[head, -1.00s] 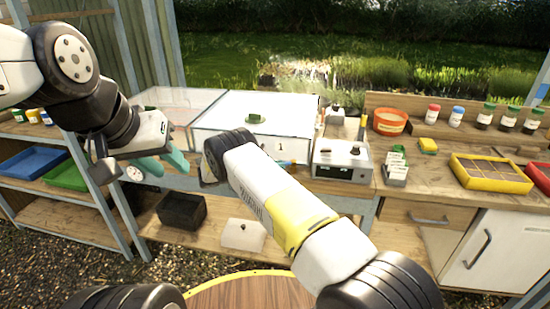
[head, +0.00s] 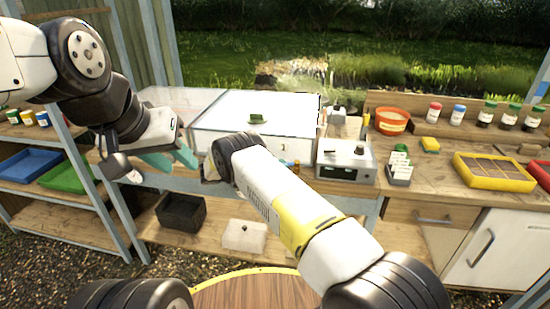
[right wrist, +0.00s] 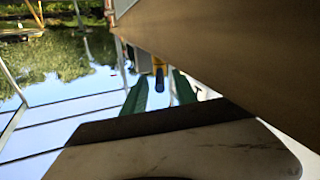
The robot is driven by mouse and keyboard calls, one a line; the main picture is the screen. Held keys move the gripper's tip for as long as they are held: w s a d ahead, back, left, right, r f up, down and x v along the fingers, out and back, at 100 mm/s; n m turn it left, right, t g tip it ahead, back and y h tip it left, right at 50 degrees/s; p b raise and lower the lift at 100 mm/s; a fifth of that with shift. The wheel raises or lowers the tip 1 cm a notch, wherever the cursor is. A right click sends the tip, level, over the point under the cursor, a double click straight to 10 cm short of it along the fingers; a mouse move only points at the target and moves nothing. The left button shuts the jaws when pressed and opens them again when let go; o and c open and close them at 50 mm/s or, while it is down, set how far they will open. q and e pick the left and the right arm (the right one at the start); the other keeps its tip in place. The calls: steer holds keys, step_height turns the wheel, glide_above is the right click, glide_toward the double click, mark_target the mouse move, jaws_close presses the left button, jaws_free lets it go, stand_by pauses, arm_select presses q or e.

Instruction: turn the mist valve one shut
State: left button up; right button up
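I cannot clearly make out mist valve one in either view. A small orange and blue part (head: 288,164) shows at the front of the white box (head: 290,137), just past my right forearm, but I cannot tell whether it is the valve. My right gripper is hidden behind its own wrist in the head view. In the right wrist view my right gripper (right wrist: 160,92) has its green fingers apart, with a small yellow and dark thing (right wrist: 158,68) beyond the gap. My left gripper (head: 172,160) has teal fingers apart and empty, left of the white box.
A control box with a display (head: 346,162) stands right of the white box. An orange pot (head: 392,122), a yellow tray (head: 493,173) and several capped bottles are on the bench. A black crate (head: 181,212) and a white container (head: 245,236) are on the lower shelf.

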steer(key=a, duration=0.7)
steer(key=shift+s+a, duration=0.35)
steer(key=shift+s, duration=0.1)
